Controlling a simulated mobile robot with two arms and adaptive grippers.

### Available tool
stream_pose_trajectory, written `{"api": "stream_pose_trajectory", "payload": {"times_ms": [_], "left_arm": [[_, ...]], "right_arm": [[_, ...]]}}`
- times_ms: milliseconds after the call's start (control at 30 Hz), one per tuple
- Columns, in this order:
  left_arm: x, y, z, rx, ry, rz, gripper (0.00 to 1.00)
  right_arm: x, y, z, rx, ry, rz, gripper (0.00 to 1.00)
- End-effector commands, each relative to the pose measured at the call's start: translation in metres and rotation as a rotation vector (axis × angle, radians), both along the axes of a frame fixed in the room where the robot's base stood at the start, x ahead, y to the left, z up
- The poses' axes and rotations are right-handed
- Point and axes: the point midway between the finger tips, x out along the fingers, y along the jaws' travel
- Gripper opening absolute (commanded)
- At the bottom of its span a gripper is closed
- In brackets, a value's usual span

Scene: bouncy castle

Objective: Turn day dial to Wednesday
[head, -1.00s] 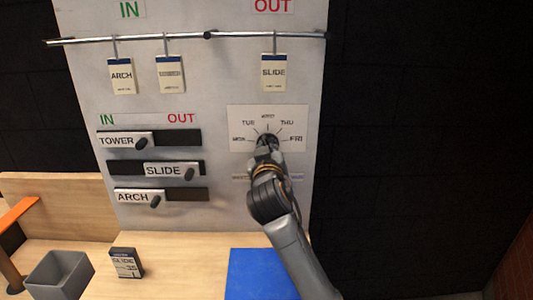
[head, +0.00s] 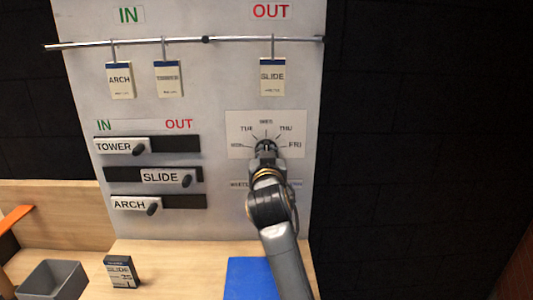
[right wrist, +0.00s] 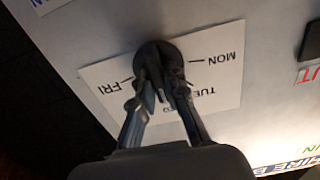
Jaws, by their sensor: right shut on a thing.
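The day dial sits on a white card (head: 237,119) on the upright panel, with day labels from MON at left through WED at top to FRI at right. My right gripper (head: 266,148) covers most of the dial knob in the head view. In the right wrist view the dark round knob (right wrist: 152,54) shows between the fingertips of my right gripper (right wrist: 160,88), which is shut on it. The MON, TUE and FRI labels are readable there; the WED label is partly hidden by a finger. I cannot tell which day the knob points to. My left gripper is not in view.
Three sliders, TOWER (head: 113,146), SLIDE (head: 160,177) and ARCH (head: 130,203), are left of the dial. Tags hang from a rail (head: 232,39) above. A grey bin (head: 55,278), a small dark box (head: 121,272) and a blue mat (head: 250,278) are on the wooden table below.

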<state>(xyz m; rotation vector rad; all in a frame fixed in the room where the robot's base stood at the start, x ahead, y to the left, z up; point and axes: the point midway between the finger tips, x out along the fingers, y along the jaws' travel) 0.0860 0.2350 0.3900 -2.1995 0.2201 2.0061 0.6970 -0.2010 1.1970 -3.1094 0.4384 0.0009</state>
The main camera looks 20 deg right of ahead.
Motion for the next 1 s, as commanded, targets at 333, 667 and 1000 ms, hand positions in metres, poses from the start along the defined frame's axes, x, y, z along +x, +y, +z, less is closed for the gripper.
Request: {"api": "stream_pose_trajectory", "payload": {"times_ms": [333,667,1000], "left_arm": [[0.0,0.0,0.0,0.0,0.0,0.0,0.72],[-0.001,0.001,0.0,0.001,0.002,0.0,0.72],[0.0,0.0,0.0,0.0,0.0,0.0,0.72]], "right_arm": [[0.0,0.0,0.0,-0.001,-0.001,0.0,0.36],[0.0,0.0,0.017,0.0,-0.004,0.0,0.36],[0.0,0.001,0.081,0.001,-0.004,0.002,0.36]]}}
